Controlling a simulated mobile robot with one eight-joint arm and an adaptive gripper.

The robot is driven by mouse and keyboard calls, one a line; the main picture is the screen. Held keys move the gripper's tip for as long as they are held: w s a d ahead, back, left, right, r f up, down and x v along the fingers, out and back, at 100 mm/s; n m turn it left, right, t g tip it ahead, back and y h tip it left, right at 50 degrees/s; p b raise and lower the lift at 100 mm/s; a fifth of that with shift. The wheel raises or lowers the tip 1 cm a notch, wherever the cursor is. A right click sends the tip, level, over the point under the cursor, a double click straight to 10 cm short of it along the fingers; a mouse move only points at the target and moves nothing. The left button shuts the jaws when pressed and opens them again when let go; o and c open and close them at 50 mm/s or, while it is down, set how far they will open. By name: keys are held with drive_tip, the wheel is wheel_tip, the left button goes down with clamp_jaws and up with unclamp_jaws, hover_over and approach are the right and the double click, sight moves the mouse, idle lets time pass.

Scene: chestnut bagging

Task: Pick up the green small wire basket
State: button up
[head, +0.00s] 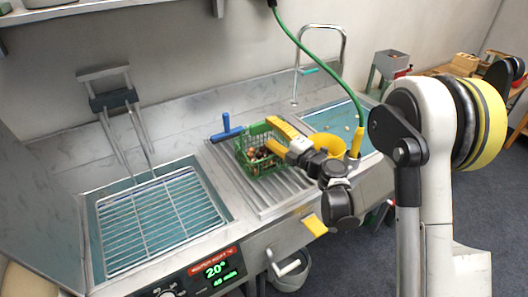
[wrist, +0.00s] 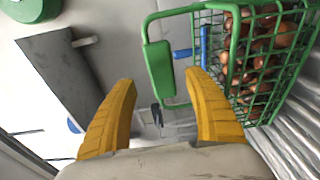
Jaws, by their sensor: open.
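The green small wire basket (head: 262,150) stands on the ribbed metal drainboard between the two basins and holds several brown chestnuts. In the wrist view the basket (wrist: 236,62) fills the upper right, with its green handle grip (wrist: 160,68) sticking out to the left. My gripper (wrist: 160,88) has two yellow fingers, open and empty. The handle grip lies just beyond and between the fingertips in the picture; I cannot tell whether they touch it. In the head view my gripper (head: 276,138) is at the basket's right side and hides part of it.
A blue-handled tool (head: 227,128) lies behind the basket. A basin with a wire rack (head: 155,220) is at the left, a basin with water (head: 335,118) at the right. A yellow funnel-like piece (head: 328,145) and a green hose (head: 318,62) are near my arm.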

sight(265, 128)
drive_tip(key=x, duration=0.2)
drive_tip(key=b+x, duration=0.1)
drive_tip(key=x, duration=0.1)
drive_tip(key=shift+f, duration=0.25)
drive_tip(key=shift+w+r, duration=0.1)
drive_tip(key=shift+w, duration=0.1)
clamp_jaws()
